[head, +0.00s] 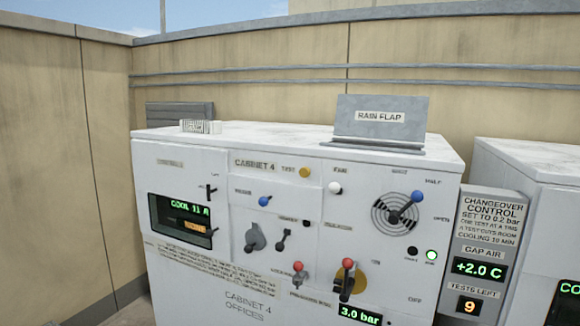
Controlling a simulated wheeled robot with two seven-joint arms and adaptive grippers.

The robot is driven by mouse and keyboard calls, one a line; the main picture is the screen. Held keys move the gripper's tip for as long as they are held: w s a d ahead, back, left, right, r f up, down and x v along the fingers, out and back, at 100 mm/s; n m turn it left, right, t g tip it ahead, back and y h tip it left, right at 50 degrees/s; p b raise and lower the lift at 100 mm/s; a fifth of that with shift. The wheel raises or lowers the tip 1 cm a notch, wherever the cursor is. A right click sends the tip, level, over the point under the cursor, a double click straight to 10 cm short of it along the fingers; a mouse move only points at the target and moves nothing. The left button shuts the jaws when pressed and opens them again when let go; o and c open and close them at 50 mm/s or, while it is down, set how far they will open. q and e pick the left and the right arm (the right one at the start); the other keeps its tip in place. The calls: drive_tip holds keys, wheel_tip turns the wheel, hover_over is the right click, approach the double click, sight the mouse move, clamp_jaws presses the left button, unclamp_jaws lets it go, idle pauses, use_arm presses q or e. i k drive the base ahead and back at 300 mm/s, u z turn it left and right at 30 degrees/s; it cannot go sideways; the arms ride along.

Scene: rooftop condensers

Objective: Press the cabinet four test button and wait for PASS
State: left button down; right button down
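Cabinet 4 (200,276) is a white unit facing me, labelled "CABINET 4 OFFICES". Its test button (305,172) is a round yellow-orange knob beside the word TEST, near the top of the front panel. Nothing touches it. The left display (188,208) reads "COOL 11 A" in green, with a small orange readout (194,228) below it, too blurred to read surely. I see no PASS. One small lamp (431,255) glows green; the one beside it (412,251) is dark. Neither of my grippers is in view.
A blue-knobbed lever (416,196) by the fan grille, a red-knobbed lever (348,264) and other switches stick out from the panel. A pressure display (359,314) reads 3.0 bar. The changeover panel (483,217) shows +2.0 C and tests left 9. A rain flap (380,119) stands on top.

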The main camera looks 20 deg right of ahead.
sight(304, 172)
drive_tip(key=z, duration=0.05)
drive_tip(key=k, duration=0.5)
drive_tip(key=u, duration=0.75)
drive_tip(key=i, duration=0.8)
drive_tip(key=z, duration=0.7)
